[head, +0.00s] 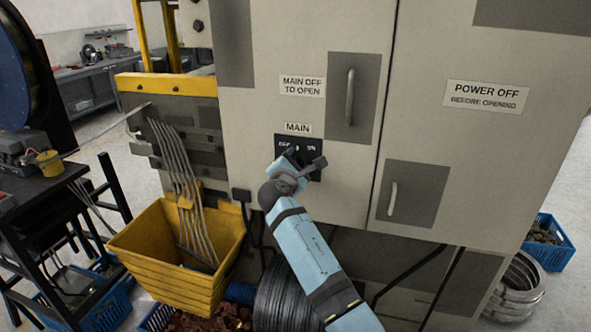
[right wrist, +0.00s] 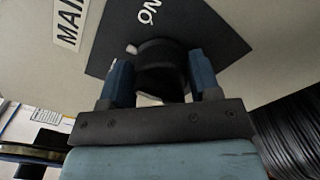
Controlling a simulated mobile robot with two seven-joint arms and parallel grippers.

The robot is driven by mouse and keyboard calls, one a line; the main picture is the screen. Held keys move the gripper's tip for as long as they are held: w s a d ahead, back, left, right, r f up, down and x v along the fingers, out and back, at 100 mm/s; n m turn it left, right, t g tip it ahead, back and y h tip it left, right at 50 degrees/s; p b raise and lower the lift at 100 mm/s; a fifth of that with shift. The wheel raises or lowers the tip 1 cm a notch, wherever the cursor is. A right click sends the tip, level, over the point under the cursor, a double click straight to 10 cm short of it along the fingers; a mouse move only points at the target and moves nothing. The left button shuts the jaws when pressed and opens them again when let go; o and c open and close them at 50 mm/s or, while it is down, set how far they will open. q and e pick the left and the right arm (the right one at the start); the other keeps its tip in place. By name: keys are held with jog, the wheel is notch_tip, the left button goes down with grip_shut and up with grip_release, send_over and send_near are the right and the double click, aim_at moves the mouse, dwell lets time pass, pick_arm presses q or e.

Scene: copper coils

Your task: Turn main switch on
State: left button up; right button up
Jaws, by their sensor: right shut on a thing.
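The main switch is a black round knob (right wrist: 160,62) on a dark plate (head: 284,141) under the "MAIN" label (head: 297,129) on the cabinet. The plate carries white OFF and ON lettering; ON also shows in the right wrist view. My right gripper (right wrist: 160,80) has its two blue fingers on either side of the knob and is shut on it. In the head view my right gripper (head: 296,161) and wrist cover most of the knob, so its exact setting cannot be read. My left gripper is not in view.
The grey cabinet (head: 250,110) has door handles (head: 349,97) close to the right of the switch. A yellow bin (head: 170,238) stands at lower left, and a black wire coil (head: 283,295) lies below my arm. Blue crates (head: 548,243) stand on the floor.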

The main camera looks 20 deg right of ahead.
jog(key=m+b, duration=0.1)
jog(key=m, duration=0.1)
jog(key=m+b, duration=0.1)
jog(key=shift+f+m+b, duration=0.35)
jog(key=shift+m+b, duration=0.05)
jog(key=m+b, duration=0.2)
jog(key=m, duration=0.1)
jog(key=shift+m+b, duration=0.8)
jog(key=shift+r+m, duration=0.15)
jog(key=shift+m, duration=0.25)
jog(key=o, duration=0.9)
jog(key=shift+s, duration=0.15)
